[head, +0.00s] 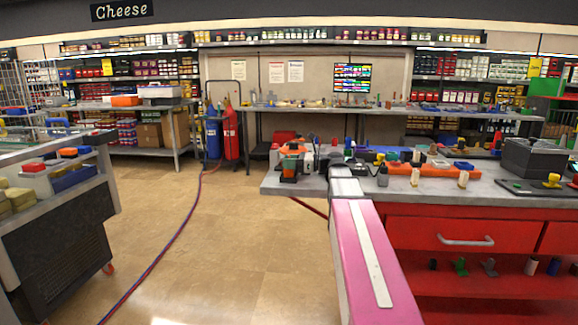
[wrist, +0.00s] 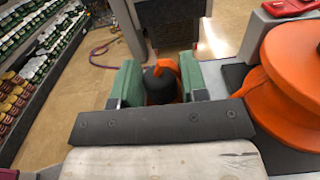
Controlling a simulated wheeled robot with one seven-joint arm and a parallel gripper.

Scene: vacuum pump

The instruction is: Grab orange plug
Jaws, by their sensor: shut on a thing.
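The orange plug (wrist: 168,68), an orange curved piece around a dark rounded body (wrist: 158,86), sits between the green finger pads of my gripper (wrist: 162,84) in the wrist view. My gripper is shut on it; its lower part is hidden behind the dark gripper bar. In the head view, my gripper (head: 308,160) is at the left end of the red workbench, beside an orange, green and dark device (head: 290,160). The plug itself cannot be made out there.
A large orange spool-shaped part (wrist: 292,75) stands close to the right of my gripper. The grey workbench top (head: 480,198) holds several small parts and a dark bin (head: 535,158). Open floor (head: 220,230) lies to the left, crossed by a hose (head: 168,243).

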